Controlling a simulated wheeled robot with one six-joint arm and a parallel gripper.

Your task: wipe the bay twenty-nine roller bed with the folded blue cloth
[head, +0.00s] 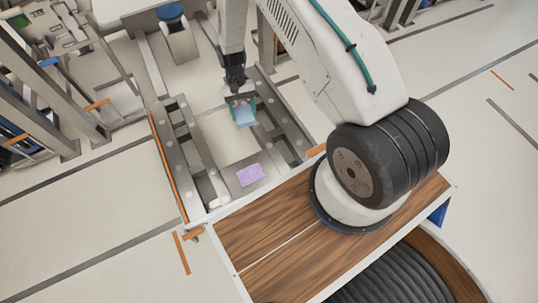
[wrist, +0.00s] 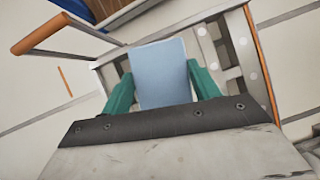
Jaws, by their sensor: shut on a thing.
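The folded blue cloth (head: 245,116) is held in my gripper (head: 240,101). In the wrist view the cloth (wrist: 160,74) is a flat light-blue rectangle between the two green fingers of my gripper (wrist: 160,90), which is shut on it. The roller bed (head: 172,113) is a grey metal frame with rails and round rollers on both sides and an open middle. The cloth is over the far half of the bed in the head view. I cannot tell whether it touches anything. A purple patch (head: 249,175) lies at the near end of the bed.
My wooden-topped base stands right at the near end of the bed. Metal racks (head: 40,85) stand to the left. A grey stand with a round blue top (head: 170,12) is behind the bed. Open pale floor (head: 90,225) lies at the lower left.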

